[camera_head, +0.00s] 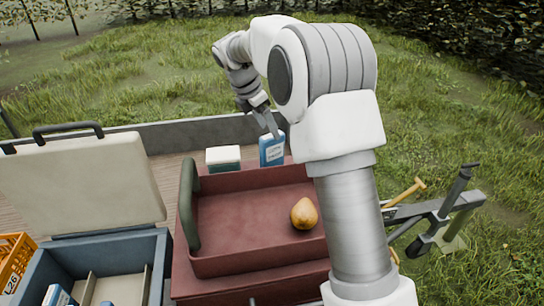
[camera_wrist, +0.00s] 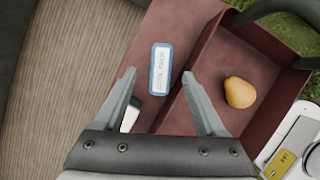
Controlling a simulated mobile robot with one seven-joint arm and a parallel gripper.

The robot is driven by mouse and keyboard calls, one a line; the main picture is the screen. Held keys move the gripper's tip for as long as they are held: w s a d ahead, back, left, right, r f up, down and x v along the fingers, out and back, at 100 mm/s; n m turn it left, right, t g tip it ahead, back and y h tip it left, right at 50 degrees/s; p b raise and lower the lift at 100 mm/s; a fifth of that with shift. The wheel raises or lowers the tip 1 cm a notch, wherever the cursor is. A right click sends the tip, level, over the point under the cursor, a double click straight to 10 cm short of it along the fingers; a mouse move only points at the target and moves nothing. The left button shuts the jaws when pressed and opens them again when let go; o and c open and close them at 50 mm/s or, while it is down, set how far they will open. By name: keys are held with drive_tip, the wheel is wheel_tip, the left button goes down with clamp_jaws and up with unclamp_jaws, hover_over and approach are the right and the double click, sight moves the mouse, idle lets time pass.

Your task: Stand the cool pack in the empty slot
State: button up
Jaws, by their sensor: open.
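The blue cool pack (camera_head: 272,151) with a white label stands upright behind the red crate's back wall in the head view. In the wrist view the cool pack (camera_wrist: 161,69) shows between my fingertips. My gripper (camera_head: 268,124) is open at the pack's top; whether the fingers touch it I cannot tell. The open fingers also show in the wrist view (camera_wrist: 158,74). The open blue-grey cool box (camera_head: 158,262) is at the lower left, with pale dividers (camera_head: 86,288). Two blue-and-white packs (camera_head: 58,296) (camera_head: 106,303) show inside, cut by the frame edge. The empty slot is not clearly visible.
A red crate (camera_head: 215,267) holds one pear (camera_head: 304,213). A white-topped block (camera_head: 222,154) is left of the pack. The cool box's raised lid (camera_head: 85,185) stands behind the box. An orange crate (camera_head: 12,258) is at far left. Grass surrounds the platform.

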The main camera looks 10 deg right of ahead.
sight(271, 135)
drive_tip(key=x, duration=0.5)
drive_tip(key=shift+s+p, duration=0.15)
drive_tip(key=shift+p, duration=0.15)
drive_tip(key=shift+a, duration=0.1)
clamp_jaws()
drive_tip(key=shift+r, duration=0.1)
idle(0.8)
